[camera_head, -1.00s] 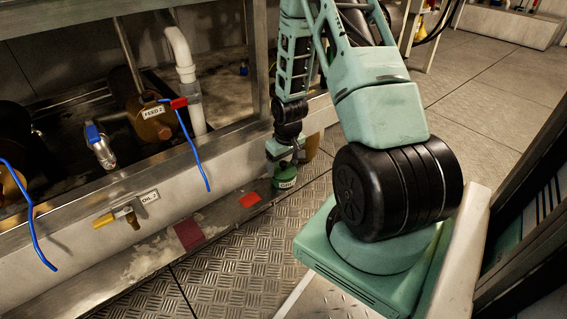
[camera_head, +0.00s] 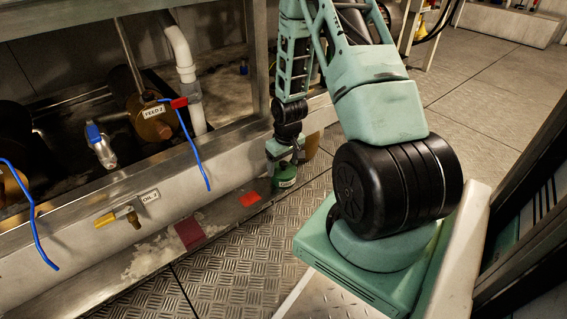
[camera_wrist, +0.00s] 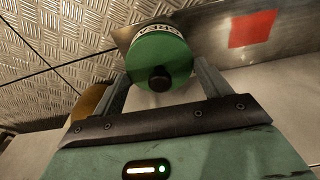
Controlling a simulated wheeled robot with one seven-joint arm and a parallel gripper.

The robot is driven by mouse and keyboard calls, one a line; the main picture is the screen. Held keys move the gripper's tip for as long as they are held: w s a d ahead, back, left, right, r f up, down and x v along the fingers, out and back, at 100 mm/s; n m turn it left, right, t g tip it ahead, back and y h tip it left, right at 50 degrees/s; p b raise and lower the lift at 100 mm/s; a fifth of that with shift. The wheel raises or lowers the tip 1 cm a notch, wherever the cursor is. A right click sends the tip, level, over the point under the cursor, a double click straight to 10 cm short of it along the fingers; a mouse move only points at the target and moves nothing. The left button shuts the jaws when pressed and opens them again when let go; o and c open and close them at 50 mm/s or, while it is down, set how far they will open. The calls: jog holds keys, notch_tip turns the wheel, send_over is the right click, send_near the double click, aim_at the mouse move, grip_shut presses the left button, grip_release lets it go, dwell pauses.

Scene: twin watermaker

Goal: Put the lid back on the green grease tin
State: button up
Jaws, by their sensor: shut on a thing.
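The green grease tin (camera_head: 285,181) stands on the narrow ledge beside the frame, with a white label on its side. In the wrist view its label (camera_wrist: 158,33) shows beyond the green lid (camera_wrist: 148,54), which has a black knob. The lid lines up over the tin, and I see no clear gap between them; whether it is fully seated I cannot tell. My gripper (camera_wrist: 160,72) is above the tin, its two fingers on either side of the lid and shut on it. The gripper also shows small in the head view (camera_head: 283,157).
A red patch (camera_head: 250,199) and a dark red patch (camera_head: 189,233) lie on the ledge left of the tin. The chequered floor (camera_head: 235,265) in front is clear.

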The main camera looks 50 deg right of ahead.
jog(key=shift+p, duration=0.35)
dwell(0.6)
jog(key=o, duration=1)
jog(key=shift+r+p, duration=3.55)
jog(key=shift+p, duration=0.2)
grip_shut()
